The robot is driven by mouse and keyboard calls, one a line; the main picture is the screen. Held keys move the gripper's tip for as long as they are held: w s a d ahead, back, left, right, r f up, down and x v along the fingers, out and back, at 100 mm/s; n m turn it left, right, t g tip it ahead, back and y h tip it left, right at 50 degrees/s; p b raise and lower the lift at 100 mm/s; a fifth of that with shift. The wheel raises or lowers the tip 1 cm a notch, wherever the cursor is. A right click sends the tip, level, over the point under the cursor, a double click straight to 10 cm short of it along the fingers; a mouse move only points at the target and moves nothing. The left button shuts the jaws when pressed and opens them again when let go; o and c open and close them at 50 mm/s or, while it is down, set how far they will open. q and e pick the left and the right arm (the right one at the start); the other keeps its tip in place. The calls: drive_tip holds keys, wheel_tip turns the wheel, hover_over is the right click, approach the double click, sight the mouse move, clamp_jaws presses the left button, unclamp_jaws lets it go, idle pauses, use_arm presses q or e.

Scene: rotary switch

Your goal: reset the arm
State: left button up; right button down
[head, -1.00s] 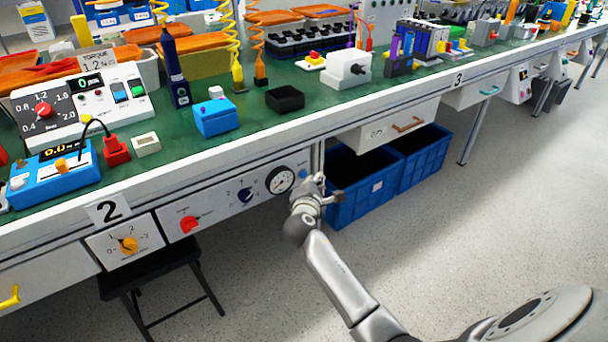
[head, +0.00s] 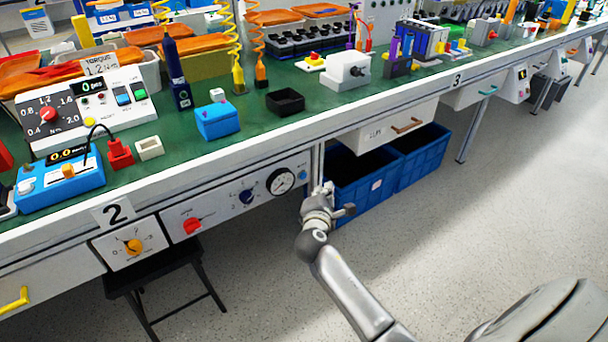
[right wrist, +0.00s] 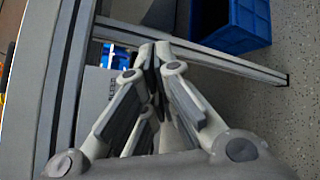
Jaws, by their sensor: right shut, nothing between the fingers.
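Rotary switches sit on the front panel under the bench. A yellow rotary knob (head: 134,246) is on the left plate below the number 2 label. My right gripper (head: 328,187) is in front of the bench, right of and apart from the gauge. In the right wrist view my right gripper (right wrist: 154,50) is shut with nothing between its fingers. My left gripper is not in view.
Blue bins (head: 358,192) stand under the bench just beyond my right gripper; a bin (right wrist: 232,22) also shows in the right wrist view. A black stool (head: 165,270) stands below the panel. The green bench top (head: 300,118) is crowded. The floor at right is open.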

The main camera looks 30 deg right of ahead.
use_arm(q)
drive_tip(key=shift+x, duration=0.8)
use_arm(e)
drive_tip(key=shift+s, duration=0.4)
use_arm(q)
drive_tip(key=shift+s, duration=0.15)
